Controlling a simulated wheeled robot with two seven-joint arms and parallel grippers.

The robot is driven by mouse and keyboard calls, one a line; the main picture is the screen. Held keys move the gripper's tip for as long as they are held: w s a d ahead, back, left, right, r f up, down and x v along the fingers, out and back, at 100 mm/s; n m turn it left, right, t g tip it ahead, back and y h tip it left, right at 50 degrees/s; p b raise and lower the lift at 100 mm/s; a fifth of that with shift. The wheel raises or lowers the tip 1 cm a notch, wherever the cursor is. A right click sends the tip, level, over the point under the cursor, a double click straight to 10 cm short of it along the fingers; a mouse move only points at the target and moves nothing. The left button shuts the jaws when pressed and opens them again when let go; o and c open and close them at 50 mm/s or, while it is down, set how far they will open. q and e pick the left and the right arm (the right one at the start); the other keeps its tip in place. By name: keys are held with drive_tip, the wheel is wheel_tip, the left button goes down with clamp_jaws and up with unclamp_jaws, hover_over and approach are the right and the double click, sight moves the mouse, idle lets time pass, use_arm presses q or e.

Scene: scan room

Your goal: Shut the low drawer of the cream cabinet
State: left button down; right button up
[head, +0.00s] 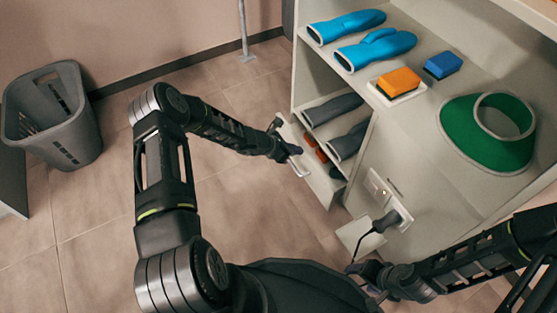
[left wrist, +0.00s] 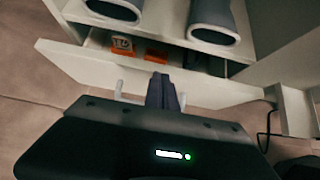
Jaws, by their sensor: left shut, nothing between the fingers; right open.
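The cream cabinet (head: 415,150) stands at the right in the head view. Its low drawer (head: 318,182) is pulled out, with orange items inside; the drawer front (left wrist: 85,68) spans the left wrist view. A pale handle (head: 299,168) is on the drawer front, and its posts show in the left wrist view (left wrist: 118,89). My left gripper (head: 293,151) is shut and empty, its dark fingers (left wrist: 162,88) at the outer face of the front between the handle posts. I cannot tell whether they touch it. My right gripper (head: 362,270) is open, low near the cabinet's base.
Grey gloves (head: 333,108) lie on the shelf above the drawer. Blue gloves (head: 375,48), an orange block (head: 398,81), a blue block (head: 443,64) and a green collar (head: 462,135) are higher. A plugged-in cord (head: 383,222) hangs beside the drawer. A grey bin (head: 55,115) stands left.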

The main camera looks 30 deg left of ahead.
use_arm(q)
drive_tip(key=w+d, duration=0.2)
drive_tip(key=w, duration=0.1)
drive_tip(key=w+d, duration=0.1)
drive_tip(key=shift+w+b, duration=0.15)
drive_tip(key=shift+b, duration=0.25)
use_arm(e)
drive_tip(key=shift+w+f, duration=0.1)
drive_tip(key=shift+f, duration=0.5)
use_arm(q)
drive_tip(key=shift+r, duration=0.15)
